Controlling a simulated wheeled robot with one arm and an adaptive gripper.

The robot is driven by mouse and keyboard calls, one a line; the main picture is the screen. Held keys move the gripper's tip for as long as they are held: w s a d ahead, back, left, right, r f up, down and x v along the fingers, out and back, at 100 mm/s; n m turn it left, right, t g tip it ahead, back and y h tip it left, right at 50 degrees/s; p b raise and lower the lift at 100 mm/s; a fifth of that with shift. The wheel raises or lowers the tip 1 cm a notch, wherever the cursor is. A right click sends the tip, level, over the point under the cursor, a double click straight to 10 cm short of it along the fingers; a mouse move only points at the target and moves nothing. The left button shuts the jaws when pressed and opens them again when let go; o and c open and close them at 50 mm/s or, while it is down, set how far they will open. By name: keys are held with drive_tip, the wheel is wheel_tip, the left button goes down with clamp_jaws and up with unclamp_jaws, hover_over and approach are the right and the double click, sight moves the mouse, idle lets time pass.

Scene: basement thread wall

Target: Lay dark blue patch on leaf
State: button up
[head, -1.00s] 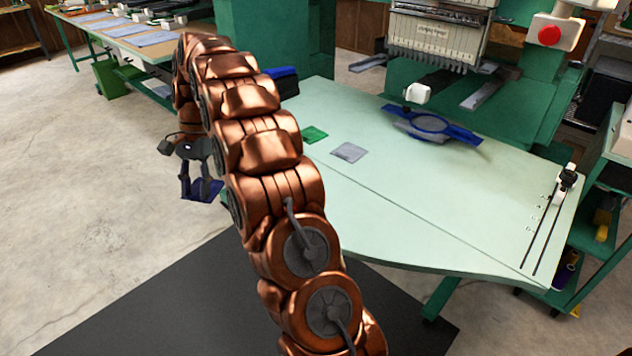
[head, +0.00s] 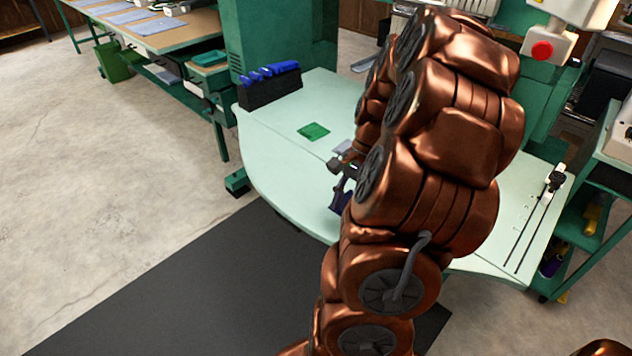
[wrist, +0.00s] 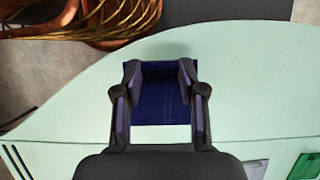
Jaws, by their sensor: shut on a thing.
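The dark blue patch (wrist: 160,100) is held between the two fingers of my gripper (wrist: 160,75) in the wrist view. My gripper is shut on it, and the fingers cover its side edges. The patch is over the pale green tabletop (wrist: 250,85), on the near side of the seam; a soft shadow shows beside it. I cannot tell its exact height. In the head view, the patch (head: 338,201) shows partly behind my arm, over the near part of the table (head: 285,180).
A green patch (head: 314,131) and a grey patch (head: 343,146) lie on the table beyond the seam. A dark rack with blue items (head: 268,84) stands at the back left corner. The near left part of the tabletop is clear. My arm hides much of the table's right side.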

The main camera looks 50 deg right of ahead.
drive_tip(key=shift+s+r, duration=0.1)
drive_tip(key=shift+s, duration=0.15)
drive_tip(key=p, duration=0.2)
hover_over(305, 194)
drive_tip(key=d, duration=0.2)
drive_tip(key=shift+s+a+f, duration=0.2)
drive_tip(key=shift+a+f, duration=0.05)
drive_tip(key=shift+f, duration=0.5)
drive_tip(key=shift+w+f, duration=0.15)
drive_tip(key=shift+f+p, duration=0.45)
drive_tip(key=shift+f, duration=1.2)
drive_tip(key=shift+f, duration=0.2)
drive_tip(key=o, duration=0.7)
drive_tip(key=shift+o, duration=0.2)
drive_tip(key=shift+r, duration=0.15)
drive_tip(key=b+v, duration=0.1)
drive_tip(key=v, duration=1.1)
